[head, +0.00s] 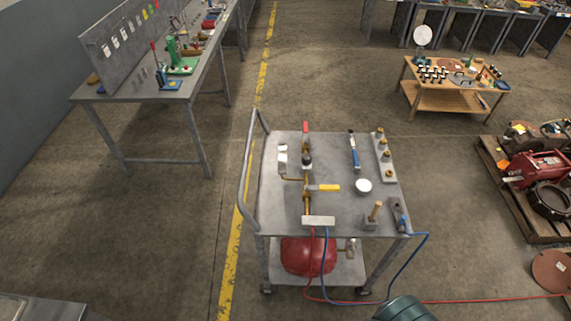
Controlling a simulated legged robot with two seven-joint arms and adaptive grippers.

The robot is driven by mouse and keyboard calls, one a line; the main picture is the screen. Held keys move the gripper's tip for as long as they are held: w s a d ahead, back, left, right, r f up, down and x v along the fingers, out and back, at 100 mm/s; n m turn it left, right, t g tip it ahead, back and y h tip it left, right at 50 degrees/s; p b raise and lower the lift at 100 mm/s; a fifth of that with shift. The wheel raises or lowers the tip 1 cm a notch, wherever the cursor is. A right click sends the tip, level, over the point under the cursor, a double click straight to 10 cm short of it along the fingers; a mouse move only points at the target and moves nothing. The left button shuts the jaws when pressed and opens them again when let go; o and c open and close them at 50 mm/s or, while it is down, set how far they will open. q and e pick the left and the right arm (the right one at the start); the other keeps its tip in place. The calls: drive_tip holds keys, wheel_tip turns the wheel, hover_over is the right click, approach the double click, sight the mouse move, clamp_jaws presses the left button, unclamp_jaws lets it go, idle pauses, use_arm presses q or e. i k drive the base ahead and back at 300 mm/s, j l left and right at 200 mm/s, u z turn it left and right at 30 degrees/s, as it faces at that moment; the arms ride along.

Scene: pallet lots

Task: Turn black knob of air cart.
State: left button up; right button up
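The air cart (335,228) is a grey metal cart in the middle of the head view, with a tall push handle (247,175) at its left. On its top, a brass pipe assembly (306,200) carries a small round black knob (306,161). A red handle (305,129) is just beyond the knob, and a yellow lever (325,187) is nearer. A white-faced block (282,150) is left of the knob. The knob is unobstructed, but its turn angle is too small to tell. Neither of my grippers is in view.
A red tank (308,255) sits on the cart's lower shelf. Red (440,301) and blue (408,262) hoses hang off the front. A dark green round object (405,308) is close in front. A workbench (150,97) stands left, a loaded pallet (520,210) right. Floor left of the cart is clear.

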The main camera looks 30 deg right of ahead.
sight(306, 159)
drive_tip(key=k+l, duration=0.1)
drive_tip(key=l, duration=0.3)
drive_tip(key=k+l+u, duration=0.15)
drive_tip(key=l, duration=0.2)
drive_tip(key=k+l, duration=0.15)
drive_tip(key=l, duration=0.25)
drive_tip(key=k+l+u, duration=0.1)
drive_tip(key=l, duration=0.25)
